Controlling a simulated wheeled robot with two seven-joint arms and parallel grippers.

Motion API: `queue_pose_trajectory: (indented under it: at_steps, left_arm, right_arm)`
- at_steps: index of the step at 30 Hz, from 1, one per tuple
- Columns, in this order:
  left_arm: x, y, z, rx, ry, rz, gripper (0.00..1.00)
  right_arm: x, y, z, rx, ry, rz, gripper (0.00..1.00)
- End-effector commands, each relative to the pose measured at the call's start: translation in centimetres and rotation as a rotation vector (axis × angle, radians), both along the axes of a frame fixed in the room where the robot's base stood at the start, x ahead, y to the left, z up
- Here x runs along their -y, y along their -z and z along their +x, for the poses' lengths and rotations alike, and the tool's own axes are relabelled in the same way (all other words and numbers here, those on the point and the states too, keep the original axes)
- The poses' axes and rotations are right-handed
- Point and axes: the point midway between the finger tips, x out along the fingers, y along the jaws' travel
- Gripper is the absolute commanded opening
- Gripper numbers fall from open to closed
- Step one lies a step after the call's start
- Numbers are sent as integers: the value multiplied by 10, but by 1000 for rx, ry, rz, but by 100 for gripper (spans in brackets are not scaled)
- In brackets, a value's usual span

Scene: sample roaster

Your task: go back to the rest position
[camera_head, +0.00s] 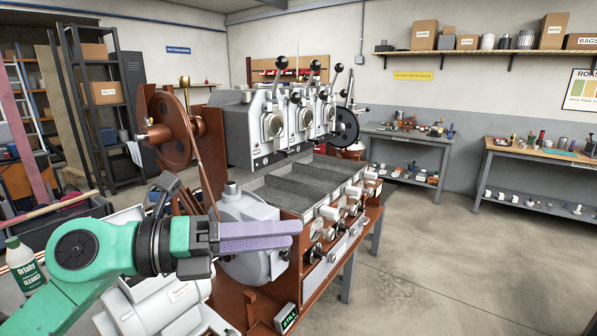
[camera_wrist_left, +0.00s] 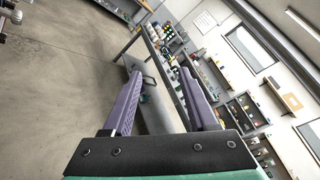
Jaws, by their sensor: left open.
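My left gripper (camera_head: 298,228) reaches in from the left, with its purple fingers pointing right, in front of the sample roaster (camera_head: 280,120). In the head view the fingers overlap one another, beside the roaster's front edge; I cannot tell the exact gap to it. In the left wrist view my left gripper (camera_wrist_left: 158,72) has its two purple fingers well apart with nothing between them. My right gripper is in neither view.
A white cleaner bottle (camera_head: 22,265) stands at the left by my arm. A small green display box (camera_head: 286,318) sits at the roaster's lower front. Workbenches (camera_head: 408,136) stand along the back wall. The concrete floor (camera_head: 460,260) at the right is clear.

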Motion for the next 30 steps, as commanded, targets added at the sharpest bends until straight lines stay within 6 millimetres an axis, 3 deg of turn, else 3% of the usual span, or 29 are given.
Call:
queue_pose_trajectory:
  at_steps: [2,3,5,6,8,9,11,12,14,15,18,21,24,30]
  left_arm:
    - [2,-31,11,-117,-51,-391,58]
    - [-13,-42,25,-196,-118,-583,58]
    - [-47,-40,54,-340,-262,-847,58]
    - [-75,-23,75,-455,-385,-1004,58]
    - [-113,14,97,-613,-569,-1173,58]
    - [-135,44,107,-713,-688,-1256,58]
    - [-161,95,112,-863,-867,-1346,58]
    - [-175,131,110,-962,-984,-1389,58]
    - [-192,184,99,-1108,-1160,-1428,58]
    - [-200,218,87,-1201,-1271,-1440,58]
    - [-209,288,50,-1411,-1513,-1425,58]
    - [-211,337,10,-1577,-1700,-1379,58]
    - [-208,371,-28,-1714,-1847,-1315,58]
    - [-198,415,-100,-1948,-2082,-1159,58]
  right_arm:
    - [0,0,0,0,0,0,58]
    - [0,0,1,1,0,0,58]
    - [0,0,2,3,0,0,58]
    - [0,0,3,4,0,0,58]
    - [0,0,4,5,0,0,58]
    - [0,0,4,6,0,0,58]
    - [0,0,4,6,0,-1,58]
    - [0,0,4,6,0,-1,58]
    - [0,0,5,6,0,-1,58]
    - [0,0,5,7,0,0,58]
    - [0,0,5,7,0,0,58]
    - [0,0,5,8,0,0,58]
    - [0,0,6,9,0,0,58]
    - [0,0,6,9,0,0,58]
